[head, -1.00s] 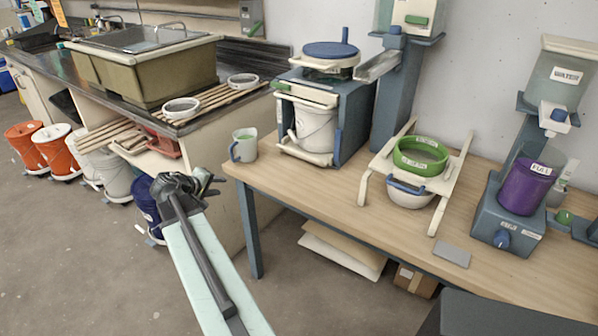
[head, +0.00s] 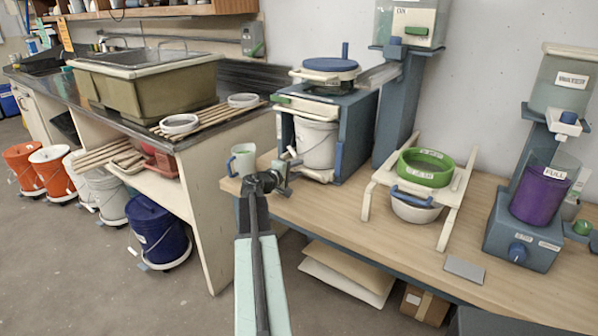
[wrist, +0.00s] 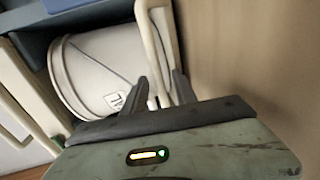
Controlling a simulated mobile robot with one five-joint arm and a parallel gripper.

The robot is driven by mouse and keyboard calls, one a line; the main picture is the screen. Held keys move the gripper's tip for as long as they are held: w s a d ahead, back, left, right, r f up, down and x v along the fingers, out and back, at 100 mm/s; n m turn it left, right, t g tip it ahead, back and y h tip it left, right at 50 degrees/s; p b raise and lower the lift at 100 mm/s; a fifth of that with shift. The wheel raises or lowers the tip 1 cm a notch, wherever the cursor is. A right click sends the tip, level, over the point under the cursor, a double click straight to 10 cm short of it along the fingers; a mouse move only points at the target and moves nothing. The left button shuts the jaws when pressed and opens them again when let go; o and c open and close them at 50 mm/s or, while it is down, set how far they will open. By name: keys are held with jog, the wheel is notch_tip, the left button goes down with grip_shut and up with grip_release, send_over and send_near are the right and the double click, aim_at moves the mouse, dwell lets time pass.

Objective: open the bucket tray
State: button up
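The cream bucket tray (head: 318,175) is at the bottom of a blue housing (head: 356,135) on the wooden table. A white bucket (head: 316,145) stands inside the housing, above the tray. My gripper (head: 284,176) is at the table's left edge, just left of the tray front. In the wrist view, my gripper (wrist: 161,84) has its two dark fingers apart, with cream bars (wrist: 153,45) of the tray front reaching between them. I cannot tell whether they touch. The white bucket, with a partly hidden label, shows left of the fingers (wrist: 90,70).
A mug (head: 243,160) stands just left of the housing, close to my gripper. A green sieve (head: 425,167) on a cream rack and a purple container (head: 538,198) are to the right. A counter with a basin (head: 145,85) is on the left. The front of the table is mostly clear.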

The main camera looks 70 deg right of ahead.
jog(key=shift+s+d, duration=0.1)
jog(key=shift+d, duration=0.4)
grip_shut()
dwell(0.3)
dwell(0.5)
